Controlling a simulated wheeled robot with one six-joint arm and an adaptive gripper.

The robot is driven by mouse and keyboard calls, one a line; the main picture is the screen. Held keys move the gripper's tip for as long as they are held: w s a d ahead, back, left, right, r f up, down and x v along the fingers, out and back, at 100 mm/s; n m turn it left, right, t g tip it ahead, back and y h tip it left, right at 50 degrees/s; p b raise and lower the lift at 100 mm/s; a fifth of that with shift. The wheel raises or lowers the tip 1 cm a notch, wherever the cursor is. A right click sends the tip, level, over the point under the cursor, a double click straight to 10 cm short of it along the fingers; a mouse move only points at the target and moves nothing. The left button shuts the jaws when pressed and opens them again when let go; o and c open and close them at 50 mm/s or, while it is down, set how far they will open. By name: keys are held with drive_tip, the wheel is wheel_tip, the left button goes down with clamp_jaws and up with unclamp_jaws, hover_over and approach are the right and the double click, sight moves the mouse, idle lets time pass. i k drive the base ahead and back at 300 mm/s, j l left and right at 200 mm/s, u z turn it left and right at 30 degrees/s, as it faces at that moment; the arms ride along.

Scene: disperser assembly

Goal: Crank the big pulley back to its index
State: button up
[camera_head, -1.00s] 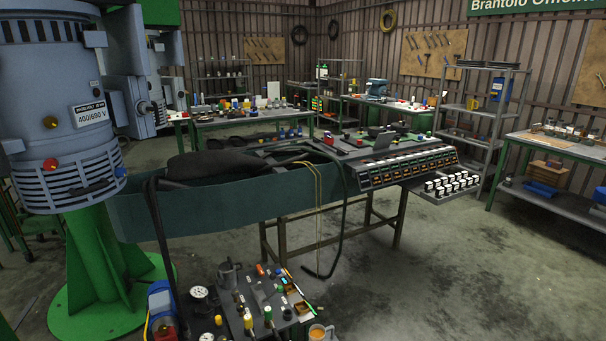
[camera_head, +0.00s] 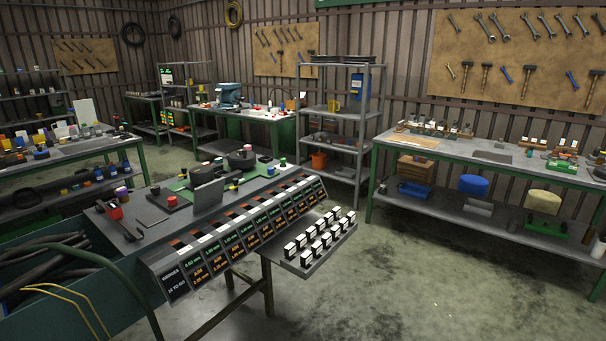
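The big pulley is not clearly visible in the current head view. A dark round piece (camera_head: 242,160) lies on the far part of the bench top, but I cannot tell what it is. The bench (camera_head: 130,228) carries a sloped rack of labelled slots (camera_head: 235,238) along its front edge. A grey plate (camera_head: 209,195) stands upright behind the rack. My gripper is not in view.
A tray of white-and-black blocks (camera_head: 310,240) juts out from the bench. A work table (camera_head: 480,162) stands at right, a shelf unit (camera_head: 340,125) at the back. A green bench with a blue vise (camera_head: 229,94) is behind. The floor at lower right is clear.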

sight(247, 158)
drive_tip(key=i+l+u, duration=0.1)
drive_tip(key=i, duration=0.45)
drive_tip(key=i+l+u, duration=0.1)
drive_tip(key=i, duration=0.4)
drive_tip(key=i+l+u, duration=0.1)
drive_tip(key=i, duration=0.45)
drive_tip(key=i+l+u, duration=0.1)
drive_tip(key=i+l, duration=0.2)
drive_tip(key=i, duration=0.2)
